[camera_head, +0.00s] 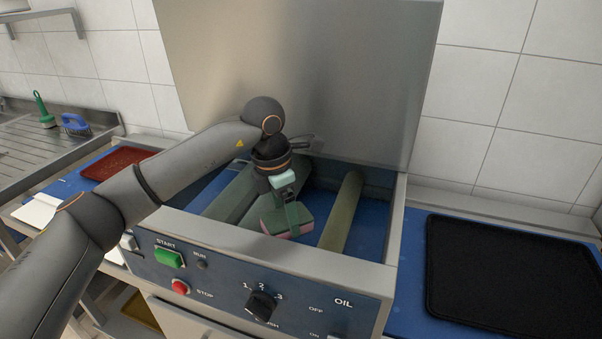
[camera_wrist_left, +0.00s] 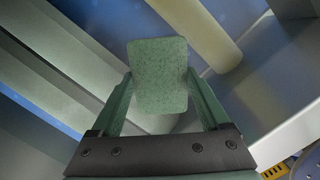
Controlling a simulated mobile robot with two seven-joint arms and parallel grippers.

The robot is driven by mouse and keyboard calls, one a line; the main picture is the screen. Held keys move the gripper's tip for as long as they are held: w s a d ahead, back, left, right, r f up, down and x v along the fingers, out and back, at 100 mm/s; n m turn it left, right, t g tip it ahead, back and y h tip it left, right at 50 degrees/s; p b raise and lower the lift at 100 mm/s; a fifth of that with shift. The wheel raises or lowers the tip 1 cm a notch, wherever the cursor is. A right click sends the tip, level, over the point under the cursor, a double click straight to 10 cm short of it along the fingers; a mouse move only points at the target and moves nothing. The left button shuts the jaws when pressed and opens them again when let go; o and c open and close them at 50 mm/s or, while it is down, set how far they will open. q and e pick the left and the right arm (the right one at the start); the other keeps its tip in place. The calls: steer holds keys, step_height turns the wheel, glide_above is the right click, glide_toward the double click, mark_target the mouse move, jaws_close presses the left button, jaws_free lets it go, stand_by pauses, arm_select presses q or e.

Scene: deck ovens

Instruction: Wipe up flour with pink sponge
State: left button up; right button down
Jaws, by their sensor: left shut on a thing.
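My left gripper (camera_head: 288,212) is shut on the pink sponge (camera_head: 274,222), which has a green top layer and a pink lower layer. It holds the sponge inside the open top of the machine, between a wide grey-green bar and a pale roller. In the left wrist view the sponge's green face (camera_wrist_left: 160,76) sits between the two fingers (camera_wrist_left: 160,100). I cannot tell whether the sponge touches a surface below it. No flour can be made out clearly. My right gripper is not in view.
The machine's front panel (camera_head: 215,270) has buttons and a dial. The pale roller (camera_head: 341,212) lies right of the sponge. A tall metal panel (camera_head: 300,70) stands behind. A black tray (camera_head: 510,270) is at right, a red-brown tray (camera_head: 117,163) at left. A green brush (camera_head: 44,112) and blue brush (camera_head: 76,124) stand by the sink.

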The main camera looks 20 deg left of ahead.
arm_select(q)
step_height(320, 180, up, 2)
steer(key=shift+r+p, duration=0.2)
steer(key=shift+p, duration=0.1)
steer(key=shift+a+r+p, duration=0.2)
steer(key=shift+r+p, duration=0.3)
steer(key=shift+r, duration=0.15)
steer(key=shift+r+p, duration=1.45)
steer(key=shift+r, duration=0.7)
